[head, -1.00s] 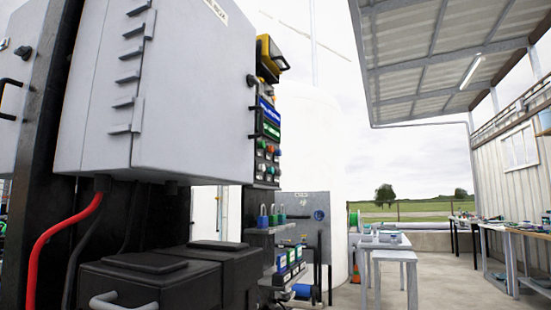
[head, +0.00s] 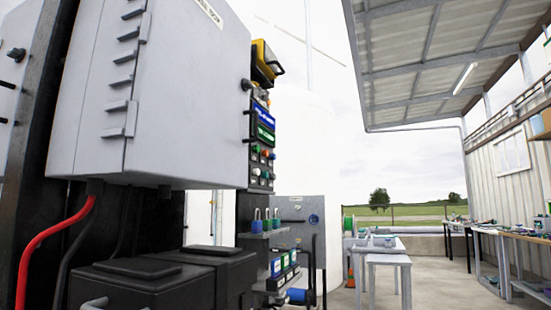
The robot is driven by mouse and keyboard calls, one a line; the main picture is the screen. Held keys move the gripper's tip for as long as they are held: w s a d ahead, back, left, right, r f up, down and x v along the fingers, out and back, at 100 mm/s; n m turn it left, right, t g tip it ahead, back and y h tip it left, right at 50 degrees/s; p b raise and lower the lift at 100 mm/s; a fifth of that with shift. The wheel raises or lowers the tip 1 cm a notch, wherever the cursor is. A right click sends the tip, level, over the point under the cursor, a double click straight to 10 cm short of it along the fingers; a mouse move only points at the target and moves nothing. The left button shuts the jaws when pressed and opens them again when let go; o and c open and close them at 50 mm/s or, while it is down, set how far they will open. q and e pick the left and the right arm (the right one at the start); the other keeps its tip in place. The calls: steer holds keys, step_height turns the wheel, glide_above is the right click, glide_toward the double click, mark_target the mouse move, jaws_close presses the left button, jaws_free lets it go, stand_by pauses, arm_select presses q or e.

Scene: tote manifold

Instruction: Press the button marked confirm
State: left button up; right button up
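A narrow control panel (head: 261,160) stands at the right side of a large grey cabinet, seen at a steep angle. It carries small green, red and white buttons (head: 262,154) below two lit displays, one blue (head: 265,116) and one green (head: 265,134). The button labels are too small to read, so I cannot tell which button is marked confirm. Neither of my grippers shows in the head view.
The grey cabinet (head: 190,90) fills the left, with black boxes (head: 165,275) and a red cable (head: 45,245) below. Padlocks (head: 266,219) sit on a shelf under the panel. Tables (head: 380,255) stand farther back.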

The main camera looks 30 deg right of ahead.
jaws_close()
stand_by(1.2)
